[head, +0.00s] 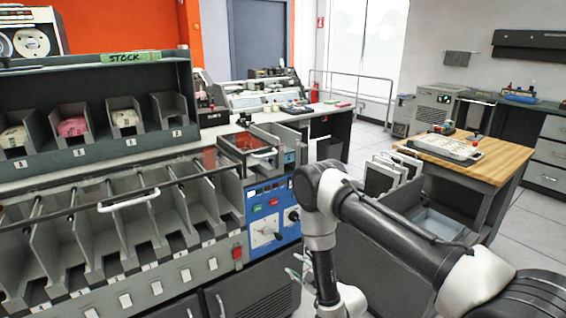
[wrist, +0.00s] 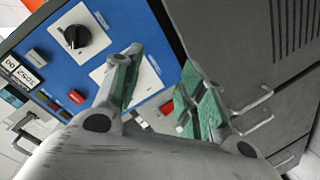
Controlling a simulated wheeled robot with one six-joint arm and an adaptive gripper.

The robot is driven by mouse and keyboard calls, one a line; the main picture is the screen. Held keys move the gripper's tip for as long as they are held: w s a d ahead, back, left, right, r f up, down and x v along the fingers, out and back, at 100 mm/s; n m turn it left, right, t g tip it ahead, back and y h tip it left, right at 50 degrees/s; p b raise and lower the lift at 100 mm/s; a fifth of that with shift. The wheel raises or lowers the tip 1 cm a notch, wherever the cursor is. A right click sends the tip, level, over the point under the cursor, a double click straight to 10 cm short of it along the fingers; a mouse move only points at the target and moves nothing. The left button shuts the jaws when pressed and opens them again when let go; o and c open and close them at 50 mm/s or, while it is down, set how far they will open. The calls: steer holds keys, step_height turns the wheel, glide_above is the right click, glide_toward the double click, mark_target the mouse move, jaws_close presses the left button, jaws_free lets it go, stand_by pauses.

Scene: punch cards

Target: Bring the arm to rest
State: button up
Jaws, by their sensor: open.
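My arm reaches in from the lower right of the head view, with its elbow raised and its forearm pointing down. My gripper (head: 297,268) hangs low in front of the grey card-sorting machine, partly hidden behind my own forearm. In the wrist view my gripper (wrist: 165,88) shows its two green-padded fingers spread apart, with nothing between them. Behind them is the machine's blue control panel (head: 263,207), with a black knob, a red button and a small counter. The panel also fills the upper left of the wrist view (wrist: 50,58). I cannot tell the exact gap to it.
The sorter's row of card pockets (head: 125,235) runs along the left. A stock rack (head: 95,75) with bins stands above it. A wood-topped desk (head: 490,165) with a tray (head: 440,148) stands right, behind my arm. Open floor (head: 525,225) lies at the far right.

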steer(key=s+d+f+m+g+h, duration=0.2)
steer(key=s+d+f+g+h, duration=0.25)
steer(key=f, duration=0.55)
steer(key=s+d+r+m+g+h, duration=0.2)
steer(key=s+d+g, duration=0.1)
steer(key=s+g, duration=0.15)
steer(key=s+d+r+m, duration=0.4)
steer(key=s+d+r, duration=0.3)
steer(key=r, duration=1.2)
steer(key=s+d+r+m+h, duration=0.1)
steer(key=s+d+r+m, duration=0.2)
steer(key=s+d+r, duration=0.5)
steer(key=s+d+r+m+h, duration=0.1)
steer(key=s+d+r+m, duration=0.3)
steer(key=r, duration=2.6)
steer(key=s+d, duration=0.3)
steer(key=s, duration=0.1)
steer(key=shift+d+r+m+t, duration=0.15)
steer(key=shift+r+m+t, duration=0.05)
steer(key=shift+m+t, duration=0.1)
